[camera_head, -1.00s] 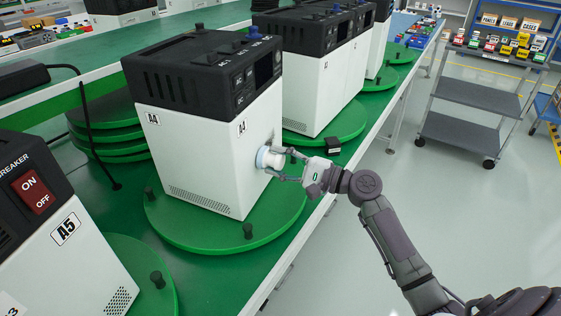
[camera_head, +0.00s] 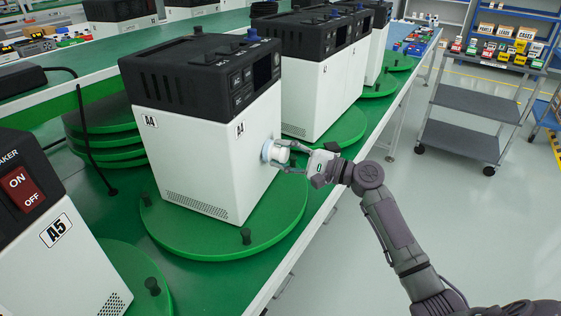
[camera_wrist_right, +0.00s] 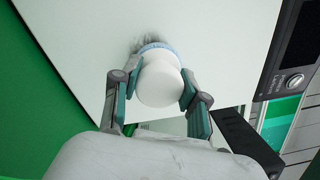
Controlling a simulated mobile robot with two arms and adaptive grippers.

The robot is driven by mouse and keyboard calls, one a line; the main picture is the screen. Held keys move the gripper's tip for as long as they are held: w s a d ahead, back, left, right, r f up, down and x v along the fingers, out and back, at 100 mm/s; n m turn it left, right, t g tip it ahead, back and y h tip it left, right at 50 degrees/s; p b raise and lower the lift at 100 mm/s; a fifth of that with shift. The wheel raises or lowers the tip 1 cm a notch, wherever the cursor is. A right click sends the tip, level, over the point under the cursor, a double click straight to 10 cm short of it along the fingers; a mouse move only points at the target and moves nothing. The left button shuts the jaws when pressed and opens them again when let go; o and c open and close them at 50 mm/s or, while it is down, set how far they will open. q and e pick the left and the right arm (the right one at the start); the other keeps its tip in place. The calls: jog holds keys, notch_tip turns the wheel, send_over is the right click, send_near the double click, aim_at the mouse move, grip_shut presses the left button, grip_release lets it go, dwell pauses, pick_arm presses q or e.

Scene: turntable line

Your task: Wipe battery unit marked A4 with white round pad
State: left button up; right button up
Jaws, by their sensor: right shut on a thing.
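The battery unit marked A4 (camera_head: 204,140) is a white box with a black top, standing upright on a green turntable (camera_head: 185,235). My right gripper (camera_head: 284,152) is shut on the white round pad (camera_head: 273,150), beside the unit's right-hand side face. In the right wrist view the pad (camera_wrist_right: 158,82) sits between the fingers of my right gripper (camera_wrist_right: 158,88). Its bluish rim is at the white panel and appears to touch it. A grey smudge (camera_wrist_right: 150,43) shows on the panel just beyond the rim. My left gripper is not in view.
Unit A5 (camera_head: 50,250) stands at the lower left, close to A4's turntable. More units (camera_head: 325,85) stand on turntables behind A4. Short black pegs (camera_head: 246,236) rise from the turntable. A grey cart (camera_head: 465,125) stands right, beyond open floor.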

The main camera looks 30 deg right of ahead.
jog(key=shift+w+d+f+b, duration=0.15)
jog(key=shift+w+d+b, duration=0.35)
jog(key=shift+w+d, duration=0.35)
jog(key=w+d+b, duration=0.2)
jog(key=shift+w+d, duration=0.1)
jog(key=shift+d, duration=0.2)
pick_arm(q)
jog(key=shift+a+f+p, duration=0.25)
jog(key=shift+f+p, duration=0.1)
jog(key=shift+p, duration=1.05)
pick_arm(e)
jog(key=shift+s+a, duration=1.2)
jog(key=shift+a, duration=0.2)
